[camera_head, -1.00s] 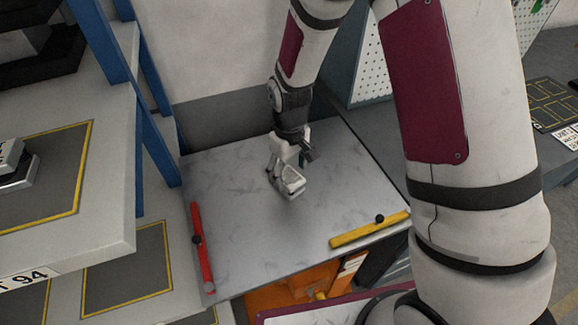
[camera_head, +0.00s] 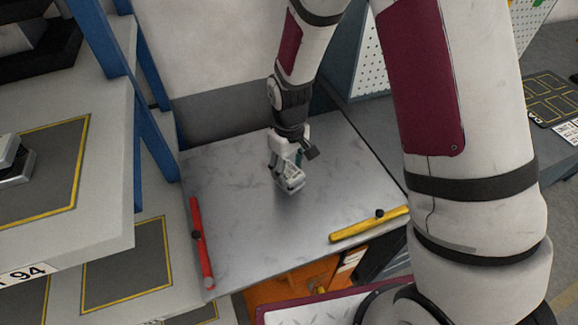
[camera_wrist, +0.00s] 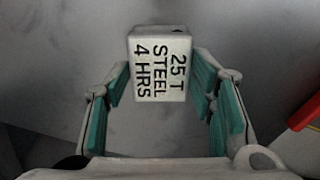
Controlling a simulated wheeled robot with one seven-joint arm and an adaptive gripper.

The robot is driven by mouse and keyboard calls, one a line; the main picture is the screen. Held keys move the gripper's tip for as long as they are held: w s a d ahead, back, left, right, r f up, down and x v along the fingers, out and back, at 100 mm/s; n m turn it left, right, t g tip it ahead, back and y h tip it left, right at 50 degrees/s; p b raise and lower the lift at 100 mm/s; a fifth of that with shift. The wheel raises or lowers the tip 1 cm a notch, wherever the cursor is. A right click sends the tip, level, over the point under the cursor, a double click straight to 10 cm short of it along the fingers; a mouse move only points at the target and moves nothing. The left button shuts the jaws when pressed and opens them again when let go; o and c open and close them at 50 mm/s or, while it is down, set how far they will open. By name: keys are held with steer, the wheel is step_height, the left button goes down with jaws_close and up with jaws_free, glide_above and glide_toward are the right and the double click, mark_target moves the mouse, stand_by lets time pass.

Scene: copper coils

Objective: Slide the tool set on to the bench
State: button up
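A small white block (camera_wrist: 160,82) with black lettering "25 T STEEL 4 HRS" sits between the teal-padded fingers of my gripper (camera_wrist: 161,75) in the wrist view. The fingertips appear to press on both its sides. In the head view my gripper (camera_head: 290,182) points down over the grey metal bench top (camera_head: 250,225), near its middle. A faint shadow lies below it; I cannot tell whether the block touches the surface. No other thing clearly shows as a tool set.
A red bar (camera_head: 200,240) lies along the left edge of the bench top. A yellow bar (camera_head: 365,225) lies at its front right. A pale shelf unit (camera_head: 110,225) with blue posts stands at the left. An orange thing (camera_head: 285,295) is below the front edge.

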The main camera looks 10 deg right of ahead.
steer(key=c, duration=0.5)
steer(key=shift+o, duration=0.2)
steer(key=shift+w+d, duration=0.45)
steer(key=shift+d, duration=3.2)
steer(key=shift+w+d, duration=0.45)
steer(key=shift+d, duration=3.15)
steer(key=shift+w+d, duration=0.45)
steer(key=shift+d, duration=3.2)
steer(key=shift+w+d, duration=0.15)
steer(key=shift+d, duration=0.85)
steer(key=shift+w+d, duration=0.1)
steer(key=shift+d, duration=0.85)
steer(key=shift+w+d+b, duration=0.35)
steer(key=shift+d+b, duration=0.05)
steer(key=shift+d, duration=2.35)
steer(key=shift+w+d+b, duration=0.3)
steer(key=shift+d+b, duration=0.15)
steer(key=shift+d, duration=2.25)
steer(key=shift+w+d+b, duration=0.35)
steer(key=shift+d+b, duration=0.05)
steer(key=shift+d, duration=2.35)
steer(key=o, duration=1.2)
